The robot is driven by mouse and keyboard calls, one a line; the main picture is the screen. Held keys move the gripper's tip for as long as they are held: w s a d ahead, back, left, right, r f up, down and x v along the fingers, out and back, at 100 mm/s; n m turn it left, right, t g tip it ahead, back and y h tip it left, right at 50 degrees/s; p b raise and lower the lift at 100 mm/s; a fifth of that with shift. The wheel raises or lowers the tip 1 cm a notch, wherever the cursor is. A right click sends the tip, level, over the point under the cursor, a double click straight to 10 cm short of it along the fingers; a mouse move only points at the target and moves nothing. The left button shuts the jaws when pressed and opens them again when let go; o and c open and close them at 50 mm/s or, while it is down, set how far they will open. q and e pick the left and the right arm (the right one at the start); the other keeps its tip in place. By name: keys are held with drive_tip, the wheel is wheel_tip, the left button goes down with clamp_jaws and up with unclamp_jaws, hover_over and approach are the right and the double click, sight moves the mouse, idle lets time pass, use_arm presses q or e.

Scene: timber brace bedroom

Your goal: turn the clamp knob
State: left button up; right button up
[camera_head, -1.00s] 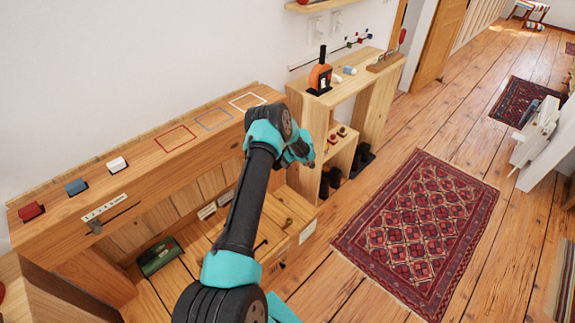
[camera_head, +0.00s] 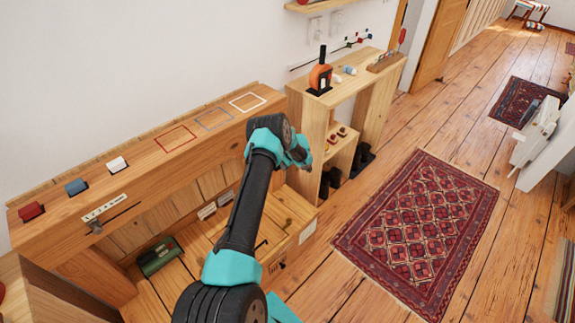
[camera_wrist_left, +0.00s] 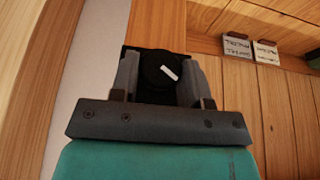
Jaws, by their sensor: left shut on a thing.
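The clamp knob (camera_wrist_left: 161,70) is a round black knob with a white mark on its face, against a black backing in the left wrist view. The mark slants down to the right. My left gripper (camera_wrist_left: 160,80) has one grey finger on each side of the knob and is shut on it. In the head view my left arm reaches in from the bottom and its gripper (camera_head: 300,155) is at the right end of the wooden bench (camera_head: 210,160). The knob is hidden there behind the wrist. My right gripper is not in view.
Red, blue and white blocks (camera_head: 75,187) and coloured outlines lie along the bench top. A green box (camera_head: 160,256) sits on the lower level. A wooden shelf unit (camera_head: 350,95) with an orange tool (camera_head: 320,77) stands right of the gripper. The rug area (camera_head: 415,225) is open floor.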

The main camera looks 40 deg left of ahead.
use_arm(q)
drive_tip(key=shift+c, duration=1.2)
drive_tip(key=shift+w, duration=0.1)
drive_tip(key=shift+w+a+m+g, duration=0.1)
drive_tip(key=shift+w+m+g, duration=0.1)
drive_tip(key=shift+g, duration=0.8)
drive_tip(key=shift+w+m+g, duration=0.1)
drive_tip(key=shift+m+g, duration=0.1)
drive_tip(key=shift+g, duration=1.5)
drive_tip(key=o, duration=0.9)
